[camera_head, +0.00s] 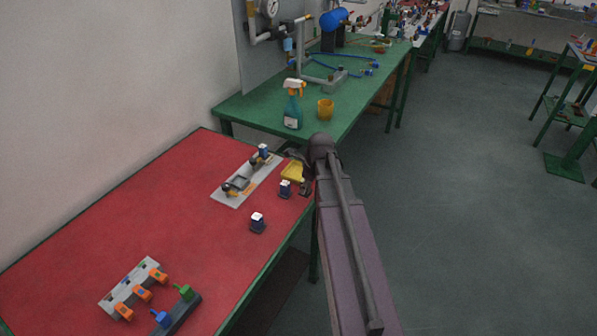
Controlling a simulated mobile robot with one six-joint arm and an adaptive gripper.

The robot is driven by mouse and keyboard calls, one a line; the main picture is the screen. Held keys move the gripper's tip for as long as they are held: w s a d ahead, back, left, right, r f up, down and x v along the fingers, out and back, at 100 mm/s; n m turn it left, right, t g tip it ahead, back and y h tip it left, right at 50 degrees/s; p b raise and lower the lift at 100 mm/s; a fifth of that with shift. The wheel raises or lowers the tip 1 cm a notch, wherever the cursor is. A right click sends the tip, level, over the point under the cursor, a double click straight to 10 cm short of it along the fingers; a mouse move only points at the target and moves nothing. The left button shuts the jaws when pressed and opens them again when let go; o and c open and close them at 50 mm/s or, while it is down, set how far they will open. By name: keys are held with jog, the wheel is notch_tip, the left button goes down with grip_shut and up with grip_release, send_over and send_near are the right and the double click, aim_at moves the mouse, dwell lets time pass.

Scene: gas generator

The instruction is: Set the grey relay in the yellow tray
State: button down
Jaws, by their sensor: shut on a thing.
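The yellow tray (293,171) lies near the right edge of the red table, partly covered by my gripper. My gripper (302,172) is at the tray, at the end of my arm that reaches in from the lower right. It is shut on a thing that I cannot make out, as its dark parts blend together. A relay-like block with a blue body, white top and dark base (286,188) stands just in front of the tray. A similar block (258,222) stands nearer along the table edge. I cannot pick out the grey relay for certain.
A grey plate (229,199) with dark parts and another blue-and-white block (263,151) lies left of the tray. An orange-clipped rack (132,285) is at the near left. The red table's middle is clear.

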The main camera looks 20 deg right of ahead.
jog(key=b, duration=0.1)
send_over(297, 174)
jog(key=s, duration=0.2)
jog(key=shift+s+f, duration=0.1)
jog(key=shift+f, duration=0.55)
jog(key=shift+w+d, duration=0.15)
jog(key=shift+w, duration=0.5)
jog(key=b+x, duration=0.3)
jog(key=shift+s+d+f+b, duration=0.2)
jog(key=shift+s+f+b, duration=0.1)
jog(key=shift+f+b, duration=0.1)
jog(key=shift+f, duration=0.1)
jog(key=shift+c, duration=1.9)
grip_release()
jog(key=shift+r, duration=0.25)
jog(key=p+v, duration=1.1)
jog(key=v, duration=0.1)
jog(key=shift+p, duration=0.35)
